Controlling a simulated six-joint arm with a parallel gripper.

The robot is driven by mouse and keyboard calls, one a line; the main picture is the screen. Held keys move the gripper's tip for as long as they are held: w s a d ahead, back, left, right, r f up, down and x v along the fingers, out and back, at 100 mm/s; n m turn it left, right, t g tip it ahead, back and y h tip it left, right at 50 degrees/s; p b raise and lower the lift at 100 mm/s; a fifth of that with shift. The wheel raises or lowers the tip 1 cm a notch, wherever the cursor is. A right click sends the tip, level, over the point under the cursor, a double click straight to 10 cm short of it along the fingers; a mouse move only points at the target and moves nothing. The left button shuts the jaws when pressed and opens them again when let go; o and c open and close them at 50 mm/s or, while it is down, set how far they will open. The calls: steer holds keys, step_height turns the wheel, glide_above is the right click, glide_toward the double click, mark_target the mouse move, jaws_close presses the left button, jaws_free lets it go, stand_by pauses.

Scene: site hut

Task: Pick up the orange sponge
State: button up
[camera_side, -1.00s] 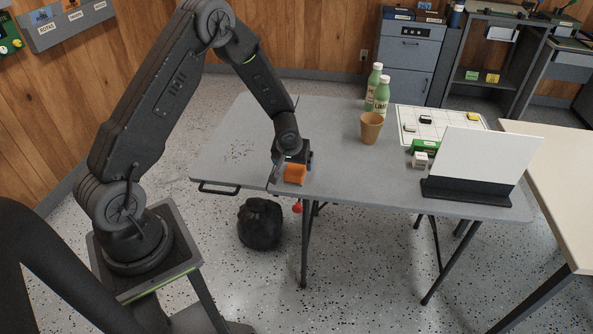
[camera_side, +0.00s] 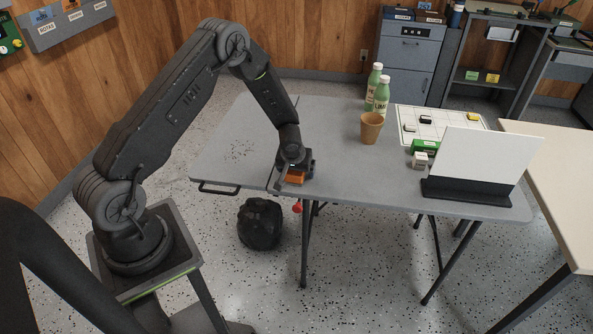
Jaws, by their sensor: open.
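The orange sponge (camera_side: 295,177) lies on the grey folding table (camera_side: 340,178) near its front edge. My gripper (camera_side: 293,173) is right over the sponge, pointing down, with its jaws open. One dark finger shows on the near left side of the sponge. The gripper hides the upper part of the sponge, and I cannot tell whether the fingers touch it.
A tan cup (camera_side: 371,128) and two green bottles (camera_side: 377,92) stand at the back of the table. A white upright board (camera_side: 487,158) stands on the right. Brown crumbs (camera_side: 241,152) lie on the left. The table between sponge and cup is clear.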

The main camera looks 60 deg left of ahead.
steer(key=c, duration=1)
step_height(320, 180, up, 4)
steer(key=shift+f, duration=0.1)
steer(key=s+a+r, duration=0.2)
steer(key=s, duration=0.1)
steer(key=s+a+r, duration=0.2)
steer(key=a+r, duration=0.1)
steer(key=s+a+r, duration=0.2)
steer(key=s, duration=0.1)
steer(key=shift+s+a+r, duration=0.15)
steer(key=shift+s+a, duration=0.15)
steer(key=shift+a, duration=0.1)
